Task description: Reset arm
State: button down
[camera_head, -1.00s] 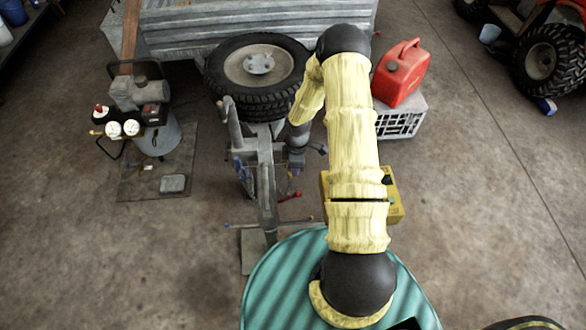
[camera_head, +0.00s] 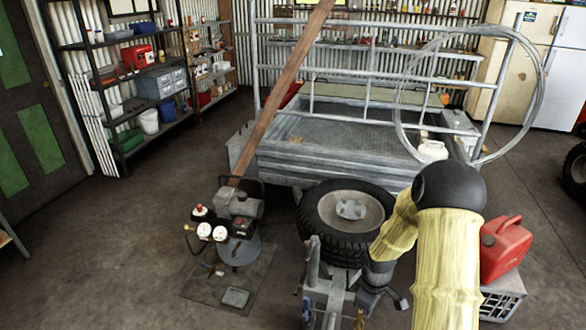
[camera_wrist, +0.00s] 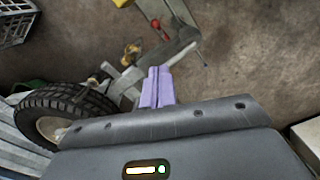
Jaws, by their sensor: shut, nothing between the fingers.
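My gripper (camera_wrist: 157,88) shows in the wrist view as two pale purple fingers pressed together, with nothing between them. It points at the trailer's metal drawbar (camera_wrist: 130,82), and I cannot tell how far apart they are. In the head view my arm in its yellow sleeve reaches up at the lower right and bends at a black joint. The wrist is partly seen beside the tyre (camera_head: 346,222), and the fingers are not clearly seen there.
A red fuel can (camera_head: 503,248) stands on a grey crate (camera_head: 503,296) right of my arm. The trailer (camera_head: 330,135) is behind. A compressor (camera_head: 238,225) stands left on a mat (camera_head: 262,283). Shelves (camera_head: 118,80) line the back left. The floor at left is clear.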

jog(key=s+a+r+m+t+p, duration=0.1)
jog(key=s+r+m+p, duration=0.1)
jog(key=r, duration=0.6)
jog(key=s+a+r+m+t+p, duration=0.1)
jog(key=s+r+m, duration=0.3)
jog(key=r, duration=0.5)
jog(key=s+a+r+m+p, duration=0.3)
jog(key=s+r+m, duration=0.1)
jog(key=s+r, duration=0.3)
jog(key=shift+a+r+t, duration=0.25)
jog(key=shift+r+t, duration=0.15)
jog(key=shift+r, duration=0.35)
